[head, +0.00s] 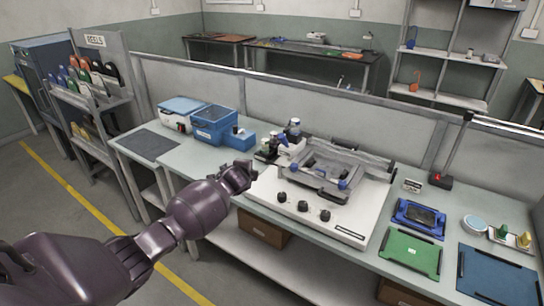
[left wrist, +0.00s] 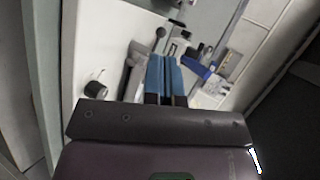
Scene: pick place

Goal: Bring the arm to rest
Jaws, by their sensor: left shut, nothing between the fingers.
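My left arm comes in from the lower left in the head view. Its gripper (head: 245,174) is over the bench beside the left edge of the white machine (head: 278,206). In the left wrist view my left gripper (left wrist: 164,60) shows its two blue-lined fingers close together, shut and empty. Parts of the machine lie behind the fingers there, including a black knob (left wrist: 95,88) on its white front. My right gripper is in neither view.
The workbench (head: 205,165) holds a blue crate (head: 213,126) at the left. A green mat (head: 411,253), a blue tray (head: 420,217) and a dark blue mat (head: 495,278) lie at the right. A low partition (head: 300,106) runs behind the bench.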

